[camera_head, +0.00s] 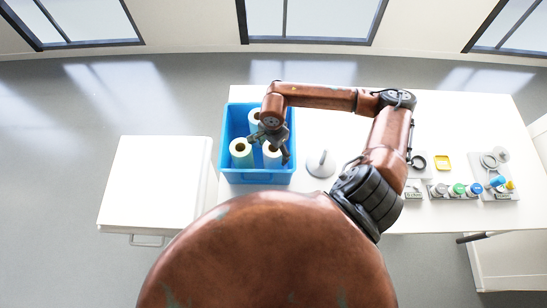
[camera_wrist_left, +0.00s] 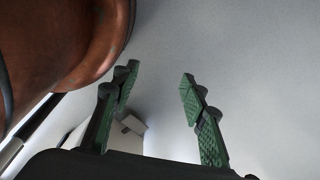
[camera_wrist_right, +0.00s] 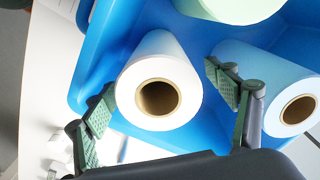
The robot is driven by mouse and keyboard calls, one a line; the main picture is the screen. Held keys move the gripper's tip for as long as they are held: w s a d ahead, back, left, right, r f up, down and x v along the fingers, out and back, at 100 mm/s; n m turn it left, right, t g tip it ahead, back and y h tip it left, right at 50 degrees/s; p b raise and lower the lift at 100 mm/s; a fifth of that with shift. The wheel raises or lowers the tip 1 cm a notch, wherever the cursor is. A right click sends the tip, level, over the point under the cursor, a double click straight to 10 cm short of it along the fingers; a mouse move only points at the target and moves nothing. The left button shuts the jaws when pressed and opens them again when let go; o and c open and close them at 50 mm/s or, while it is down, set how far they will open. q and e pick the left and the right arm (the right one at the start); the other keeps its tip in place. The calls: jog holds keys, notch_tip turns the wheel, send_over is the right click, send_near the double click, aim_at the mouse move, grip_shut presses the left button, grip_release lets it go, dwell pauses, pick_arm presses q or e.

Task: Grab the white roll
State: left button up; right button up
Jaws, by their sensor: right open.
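My right gripper (camera_head: 270,148) is open over the bin, among the rolls. In the right wrist view a white roll with a brown core (camera_wrist_right: 160,55) lies between its open fingers (camera_wrist_right: 158,82); I cannot tell whether they touch it. A second roll (camera_wrist_right: 258,80) is beside the right finger, and a pale greenish roll (camera_wrist_right: 232,8) is at the top. My left gripper (camera_wrist_left: 158,76) is open and empty, seen only in its wrist view.
The bin stands at the left end of a white table (camera_head: 330,112). A grey upright holder (camera_head: 320,165) is right of it. Farther right are a yellow square (camera_head: 443,162) and several small coloured items. A white cabinet (camera_head: 155,180) is left of the table.

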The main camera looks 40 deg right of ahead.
jog(key=shift+f, duration=1.05)
jog(key=c, duration=1.8)
jog(key=shift+c, duration=0.2)
